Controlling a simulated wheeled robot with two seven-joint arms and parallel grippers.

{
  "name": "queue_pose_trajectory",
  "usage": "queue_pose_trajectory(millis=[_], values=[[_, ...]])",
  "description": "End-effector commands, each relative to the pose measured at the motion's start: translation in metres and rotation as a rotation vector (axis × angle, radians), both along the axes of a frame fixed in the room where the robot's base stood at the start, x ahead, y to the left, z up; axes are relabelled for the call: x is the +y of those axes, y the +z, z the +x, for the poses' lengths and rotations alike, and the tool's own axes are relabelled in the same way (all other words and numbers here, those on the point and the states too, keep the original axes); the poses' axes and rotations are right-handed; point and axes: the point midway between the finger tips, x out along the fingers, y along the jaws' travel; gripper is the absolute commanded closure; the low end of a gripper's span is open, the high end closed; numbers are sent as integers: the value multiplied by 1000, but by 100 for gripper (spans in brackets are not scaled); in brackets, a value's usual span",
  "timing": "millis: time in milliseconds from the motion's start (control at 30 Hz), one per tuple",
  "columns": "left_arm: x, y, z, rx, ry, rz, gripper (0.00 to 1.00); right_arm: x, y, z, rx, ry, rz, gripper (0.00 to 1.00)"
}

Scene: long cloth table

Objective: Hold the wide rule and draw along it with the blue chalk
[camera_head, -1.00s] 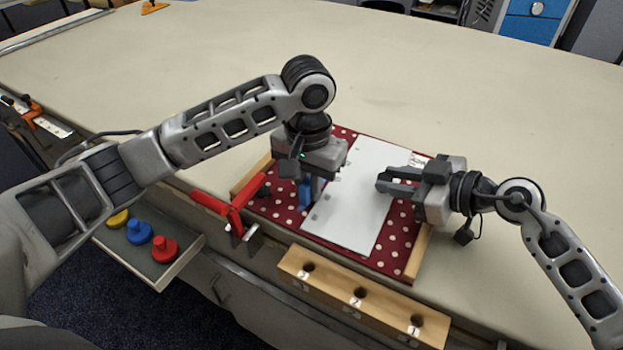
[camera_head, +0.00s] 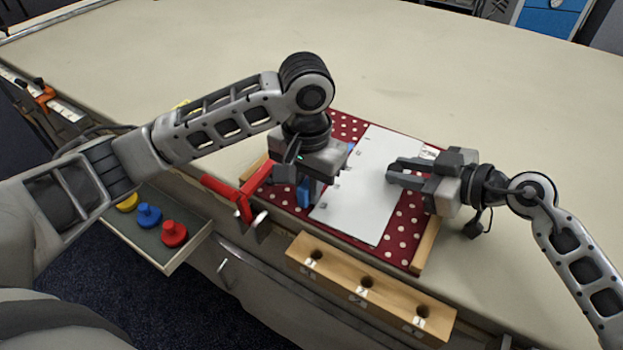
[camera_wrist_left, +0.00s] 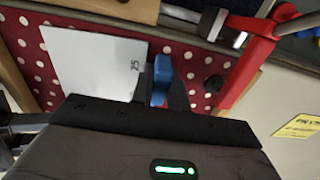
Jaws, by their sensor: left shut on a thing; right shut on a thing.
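A white plate (camera_head: 365,215) with small marks along its left edge, which looks like the wide rule, lies on the red spotted cloth; it also shows in the left wrist view (camera_wrist_left: 90,62). My left gripper (camera_head: 309,190) points down at that edge, shut on a blue piece (camera_head: 303,195) that looks like the blue chalk. This piece shows between dark fingers in the left wrist view (camera_wrist_left: 161,80). A small blue patch (camera_head: 350,147) shows beside the gripper. My right gripper (camera_head: 391,171) reaches over the plate from the right; what sits between its fingers is hard to make out.
A red clamp (camera_head: 238,198) stands at the table's front edge. A wooden block (camera_head: 340,276) with three holes is in front of the cloth. An open drawer (camera_head: 192,243) holds yellow, blue and red knobs. The table behind is clear.

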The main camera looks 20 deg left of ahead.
Motion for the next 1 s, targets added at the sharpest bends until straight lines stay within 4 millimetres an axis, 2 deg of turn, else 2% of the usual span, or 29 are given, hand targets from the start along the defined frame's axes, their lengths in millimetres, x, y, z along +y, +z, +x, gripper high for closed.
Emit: queue_pose_trajectory(millis=[467,1000], values=[[1,4,-5,-2,1,-1,100,0,1,0,-2,0,0,100],[1,58,-4,-5,-1,0,100,0,0,0,-2,0,0,100]])
